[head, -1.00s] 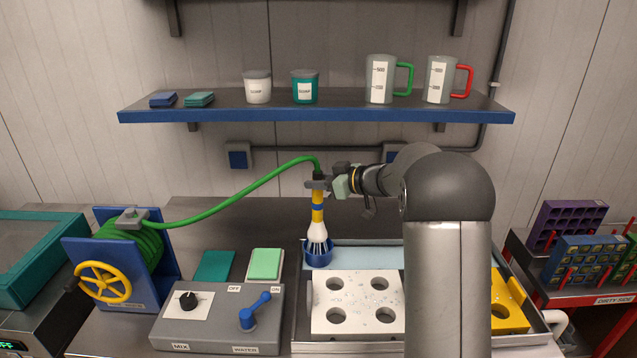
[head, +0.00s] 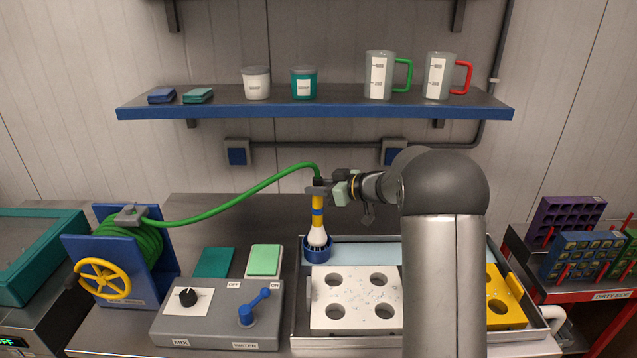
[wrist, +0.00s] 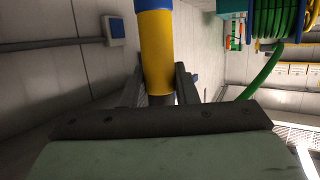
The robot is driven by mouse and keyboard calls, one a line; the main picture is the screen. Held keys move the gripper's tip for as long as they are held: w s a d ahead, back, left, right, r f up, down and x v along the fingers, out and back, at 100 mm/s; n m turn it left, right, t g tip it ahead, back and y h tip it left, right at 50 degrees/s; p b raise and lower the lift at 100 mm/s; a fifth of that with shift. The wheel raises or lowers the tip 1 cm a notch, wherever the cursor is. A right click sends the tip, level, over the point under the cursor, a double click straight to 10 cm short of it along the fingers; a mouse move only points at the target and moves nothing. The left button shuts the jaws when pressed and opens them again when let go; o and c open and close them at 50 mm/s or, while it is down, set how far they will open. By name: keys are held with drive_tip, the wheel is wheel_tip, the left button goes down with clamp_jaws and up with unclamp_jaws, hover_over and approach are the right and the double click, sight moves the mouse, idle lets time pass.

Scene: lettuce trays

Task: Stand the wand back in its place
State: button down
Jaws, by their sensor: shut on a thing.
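The wand (head: 317,211) has a yellow shaft with a blue band and a white flared head. It is upright, with its head down inside the blue round holder (head: 318,253) at the tray's back left corner. The lower end of the head is hidden by the holder's wall. My gripper (head: 318,188) is shut on the wand near its top, just below where the green hose joins. In the wrist view the wand's yellow shaft (wrist: 156,55) runs between the fingers.
The green hose (head: 235,200) arcs from the wand to the blue reel (head: 162,240) at left. A control box (head: 215,325) with a blue lever stands in front. A white block with holes (head: 355,300) lies in the tray beside the holder. A shelf (head: 330,109) spans above.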

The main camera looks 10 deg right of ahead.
sight(319, 202)
drive_tip(key=shift+f+b, duration=0.5)
drive_tip(key=shift+f, duration=1.8)
drive_tip(key=c, duration=0.6)
unclamp_jaws()
drive_tip(key=p+v, duration=0.1)
drive_tip(key=v, duration=0.2)
drive_tip(key=r+p+v, duration=0.1)
drive_tip(key=p+v, duration=0.1)
drive_tip(key=v, duration=0.1)
drive_tip(key=p+v, duration=0.2)
drive_tip(key=v, duration=0.1)
drive_tip(key=shift+r, duration=0.5)
